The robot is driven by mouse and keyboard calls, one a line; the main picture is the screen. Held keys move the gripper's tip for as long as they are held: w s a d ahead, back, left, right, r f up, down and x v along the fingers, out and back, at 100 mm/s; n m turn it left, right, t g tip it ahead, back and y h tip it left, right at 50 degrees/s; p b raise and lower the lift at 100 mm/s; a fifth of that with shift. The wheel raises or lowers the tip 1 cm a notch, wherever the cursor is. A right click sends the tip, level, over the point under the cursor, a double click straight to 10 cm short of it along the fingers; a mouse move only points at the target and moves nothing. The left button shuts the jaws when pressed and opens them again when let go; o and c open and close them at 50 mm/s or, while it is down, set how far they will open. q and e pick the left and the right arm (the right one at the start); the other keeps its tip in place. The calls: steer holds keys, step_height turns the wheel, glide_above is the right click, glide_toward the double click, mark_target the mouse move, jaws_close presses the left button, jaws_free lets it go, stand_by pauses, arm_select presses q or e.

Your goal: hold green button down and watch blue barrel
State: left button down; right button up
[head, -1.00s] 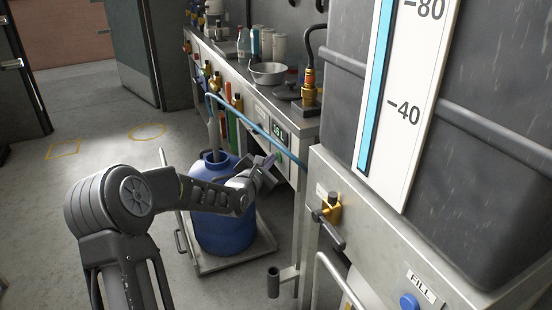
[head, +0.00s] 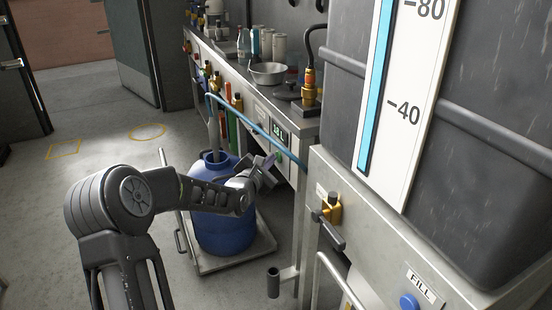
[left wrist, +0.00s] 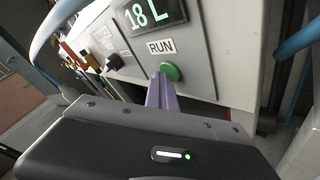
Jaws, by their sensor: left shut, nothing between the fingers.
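The green button (left wrist: 172,71) sits under a RUN label on a grey panel in the left wrist view. My left gripper (left wrist: 160,80) is shut and empty, its purple fingertips at the button's face; whether they press it in is hard to tell. In the head view, the left gripper (head: 268,162) is at the panel under the bench edge. The blue barrel (head: 225,232) stands upright on a low metal cart, partly behind my left arm. A hose enters its open neck. My right gripper is not in view.
A display (left wrist: 146,14) above the button shows about "18 L", the decimal point unclear. A blue hose (head: 255,128) runs past the bench front. A tank with a level gauge (head: 396,100) and a blue FILL button (head: 409,302) stands at right. Floor at left is clear.

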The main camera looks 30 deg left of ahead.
arm_select(q)
steer(key=shift+s, duration=0.1)
steer(key=shift+s+a, duration=0.5)
steer(key=shift+s, duration=0.2)
steer(key=s+a+p, duration=0.1)
steer(key=s, duration=0.1)
steer(key=s+a+p, duration=0.2)
steer(key=shift+s, duration=0.1)
stand_by(0.7)
